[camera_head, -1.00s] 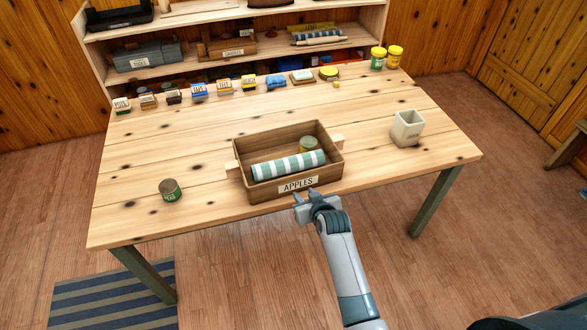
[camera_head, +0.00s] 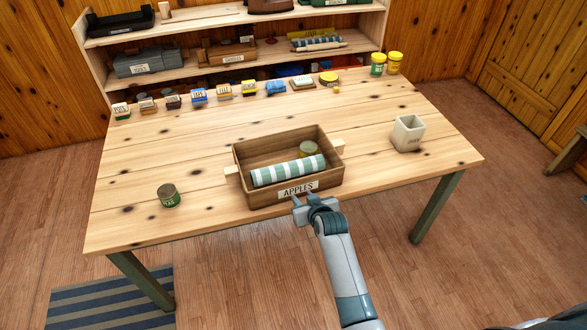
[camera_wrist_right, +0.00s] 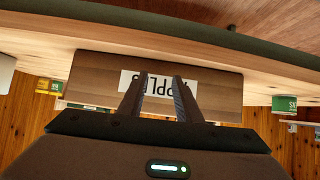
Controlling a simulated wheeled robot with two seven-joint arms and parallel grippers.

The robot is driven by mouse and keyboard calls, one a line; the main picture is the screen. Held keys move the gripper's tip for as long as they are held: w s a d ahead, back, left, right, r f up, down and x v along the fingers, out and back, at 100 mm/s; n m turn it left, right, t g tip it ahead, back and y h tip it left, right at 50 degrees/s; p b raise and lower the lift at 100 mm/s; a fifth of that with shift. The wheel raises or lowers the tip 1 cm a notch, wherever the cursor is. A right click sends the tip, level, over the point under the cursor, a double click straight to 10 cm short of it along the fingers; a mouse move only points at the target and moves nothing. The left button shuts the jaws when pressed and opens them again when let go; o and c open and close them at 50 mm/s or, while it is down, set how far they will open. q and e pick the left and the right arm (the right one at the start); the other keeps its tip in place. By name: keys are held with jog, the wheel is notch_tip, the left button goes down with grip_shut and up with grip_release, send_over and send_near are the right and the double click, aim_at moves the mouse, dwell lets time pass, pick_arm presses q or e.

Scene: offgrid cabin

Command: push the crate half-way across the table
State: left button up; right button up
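The wooden crate (camera_head: 262,200) labelled APPLES stands upright near the front edge of the table (camera_head: 220,225). It holds a rolled green-and-white striped cloth (camera_head: 288,171) and a tin with a yellowish lid (camera_head: 309,150). My right gripper (camera_head: 300,201) is at the crate's front wall, just below the label, with its two fingers apart and nothing between them. In the right wrist view the fingers (camera_wrist_right: 160,78) point at the upside-down label on the crate front (camera_wrist_right: 220,90); whether they touch it I cannot tell. My left gripper is not in view.
A green tin (camera_head: 168,196) stands left of the crate and a pale square cup (camera_head: 407,134) to its right. Small boxes and tins line the back edge, with two yellow-lidded jars (camera_head: 386,64) at the back right. The table between crate and back row is clear.

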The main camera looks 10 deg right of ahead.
aim_at(291, 169)
jog(key=shift+w+a+b, duration=0.2)
jog(key=shift+w+b, duration=0.55)
jog(key=shift+w, duration=2.2)
jog(key=shift+w, duration=0.15)
jog(key=shift+w+a+b, duration=0.2)
jog(key=shift+w+b, duration=1.4)
jog(key=shift+w, duration=1.7)
jog(key=shift+w, duration=0.15)
